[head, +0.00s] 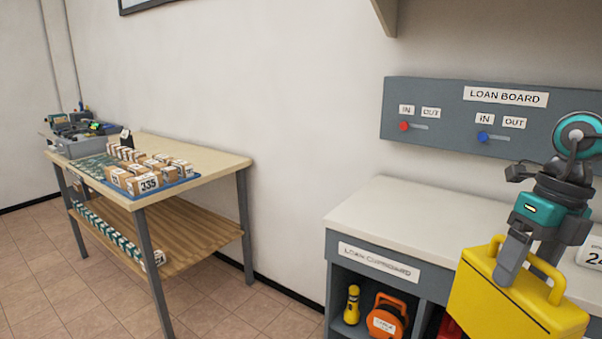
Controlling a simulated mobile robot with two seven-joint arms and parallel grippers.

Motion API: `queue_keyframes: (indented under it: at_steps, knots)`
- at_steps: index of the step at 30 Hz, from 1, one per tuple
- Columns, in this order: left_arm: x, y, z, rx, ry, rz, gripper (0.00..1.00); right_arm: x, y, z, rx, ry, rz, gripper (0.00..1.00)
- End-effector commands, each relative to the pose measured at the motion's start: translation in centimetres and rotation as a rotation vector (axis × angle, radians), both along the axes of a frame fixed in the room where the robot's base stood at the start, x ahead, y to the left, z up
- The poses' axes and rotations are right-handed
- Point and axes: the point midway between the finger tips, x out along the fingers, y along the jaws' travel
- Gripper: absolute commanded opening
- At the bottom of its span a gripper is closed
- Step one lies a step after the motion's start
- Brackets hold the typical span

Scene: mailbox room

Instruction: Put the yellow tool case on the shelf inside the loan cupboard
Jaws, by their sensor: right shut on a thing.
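The yellow tool case (505,312) hangs at the lower right of the head view, in front of the loan cupboard. My right gripper (512,272) is shut on the case at its top handle. The case looks slightly tilted, and its lower edge nears the picture's bottom. The loan cupboard (356,229) is grey with a pale top and a "LOAN CUPBOARD" label. Its open left compartment holds a yellow torch (352,305) and an orange round reel (387,317). The case and my arm hide much of the compartment to the right. My left gripper is out of view.
A red object (449,328) shows partly beside the case, inside the cupboard. The loan board (440,110) hangs on the wall above. A wooden table (215,158) with small boxes and a grey bin (82,147) stands at left. Tiled floor lies clear between table and cupboard.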

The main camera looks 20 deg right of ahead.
Motion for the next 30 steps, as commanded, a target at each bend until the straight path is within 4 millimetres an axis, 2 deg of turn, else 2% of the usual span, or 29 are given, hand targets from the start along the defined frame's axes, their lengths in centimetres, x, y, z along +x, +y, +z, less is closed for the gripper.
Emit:
queue_keyframes:
  at_steps: [3,11,17,23,30]
  knots:
    - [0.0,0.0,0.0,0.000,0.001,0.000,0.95,0.0,0.2,-1.1,0.009,-0.009,0.107,0.00]
    - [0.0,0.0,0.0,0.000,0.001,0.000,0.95,-0.1,0.5,-2.5,0.001,-0.013,0.257,0.00]
    - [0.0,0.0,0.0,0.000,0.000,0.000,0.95,0.0,1.5,-4.9,0.001,-0.011,0.486,0.00]
    - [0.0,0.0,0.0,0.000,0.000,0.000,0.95,0.5,3.6,-7.7,0.001,-0.011,0.810,0.00]
    - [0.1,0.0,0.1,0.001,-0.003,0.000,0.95,1.7,7.5,-10.6,0.000,-0.011,1.306,0.00]
